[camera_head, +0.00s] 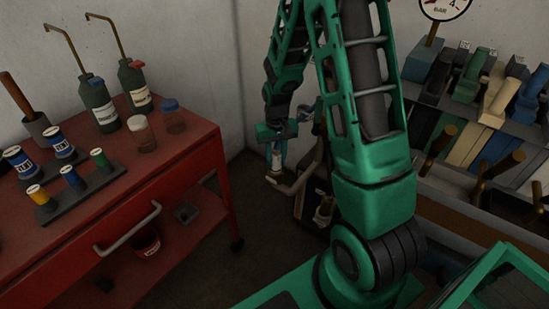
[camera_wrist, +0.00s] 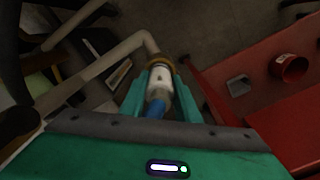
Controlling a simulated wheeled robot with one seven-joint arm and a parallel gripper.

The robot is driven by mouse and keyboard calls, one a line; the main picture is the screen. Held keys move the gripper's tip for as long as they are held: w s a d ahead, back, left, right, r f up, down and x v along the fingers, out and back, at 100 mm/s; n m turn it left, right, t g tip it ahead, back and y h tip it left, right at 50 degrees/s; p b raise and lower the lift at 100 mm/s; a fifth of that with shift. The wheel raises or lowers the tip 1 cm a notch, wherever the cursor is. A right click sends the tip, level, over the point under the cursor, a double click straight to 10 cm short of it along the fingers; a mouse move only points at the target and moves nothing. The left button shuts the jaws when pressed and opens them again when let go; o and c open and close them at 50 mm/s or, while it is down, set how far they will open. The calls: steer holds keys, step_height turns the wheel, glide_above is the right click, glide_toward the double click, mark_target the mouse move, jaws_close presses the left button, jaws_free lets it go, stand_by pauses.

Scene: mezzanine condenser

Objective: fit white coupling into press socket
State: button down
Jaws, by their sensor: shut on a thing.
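My gripper (camera_wrist: 160,88) is shut on a white coupling (camera_wrist: 159,79) with a blue near end, held between its two green fingers. In the wrist view, the coupling's far end lines up with a brass-coloured ring (camera_wrist: 161,60) at the end of a bent pale pipe, which looks like the press socket. I cannot tell whether the coupling is inside the ring or only in front of it. In the head view, my gripper (camera_head: 276,150) is small and points down at the pipe's end, left of my green arm. The ring is hard to make out there.
The pale pipe (camera_wrist: 100,68) runs beside my gripper. A red cart (camera_head: 112,185) with bottles, jars and several coloured cylinders stands at left. Its lower shelf holds a red pot (camera_head: 145,241). A rack of coloured blocks (camera_head: 480,95) stands at right. Floor is open between.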

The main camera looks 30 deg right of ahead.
steer(key=shift+f, duration=0.1)
steer(key=c, duration=1.3)
jaws_free()
steer(key=shift+o, duration=0.2)
step_height(320, 180, up, 10)
steer(key=shift+w+r, duration=0.1)
steer(key=shift+r, duration=0.3)
